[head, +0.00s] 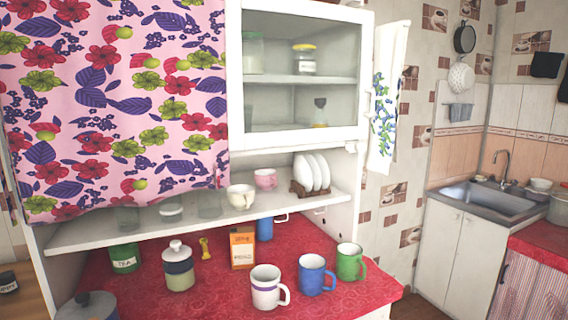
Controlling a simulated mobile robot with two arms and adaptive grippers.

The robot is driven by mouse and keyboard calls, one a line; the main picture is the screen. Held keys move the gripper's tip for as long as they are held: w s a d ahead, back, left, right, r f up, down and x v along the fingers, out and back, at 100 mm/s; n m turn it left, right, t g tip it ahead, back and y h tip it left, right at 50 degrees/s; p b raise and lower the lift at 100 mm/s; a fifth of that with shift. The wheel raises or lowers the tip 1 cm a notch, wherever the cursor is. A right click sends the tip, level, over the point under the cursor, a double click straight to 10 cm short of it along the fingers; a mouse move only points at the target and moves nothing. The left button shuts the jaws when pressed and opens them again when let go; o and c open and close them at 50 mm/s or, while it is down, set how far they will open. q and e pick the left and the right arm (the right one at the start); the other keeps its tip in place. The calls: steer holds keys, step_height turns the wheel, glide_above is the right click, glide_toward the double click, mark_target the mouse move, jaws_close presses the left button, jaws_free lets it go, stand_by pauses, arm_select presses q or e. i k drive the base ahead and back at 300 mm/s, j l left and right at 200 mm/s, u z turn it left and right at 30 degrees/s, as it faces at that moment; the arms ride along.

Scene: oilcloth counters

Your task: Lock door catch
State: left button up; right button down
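A white wall cabinet has a glass door (300,137) with a white frame on its right half. The door looks closed or nearly so; I cannot tell which. A small pale fitting (351,147) sits by the door's lower right corner and may be the catch. It is too small to tell its position. Jars stand on the shelves behind the glass. Neither of my grippers is in view.
A flowered cloth (115,100) covers the cabinet's left half. Plates (312,172) and cups stand on the open shelf (290,202). Several mugs, including a blue mug (313,276), and canisters stand on the red counter (215,300). A towel (387,100) hangs right of the door.

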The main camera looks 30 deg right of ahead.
mark_target(361, 147)
steer(key=z, duration=1.35)
steer(key=i+u, duration=0.25)
steer(key=i, duration=0.15)
steer(key=i+l+u, duration=0.15)
steer(key=i+u, duration=0.15)
steer(key=i, duration=0.05)
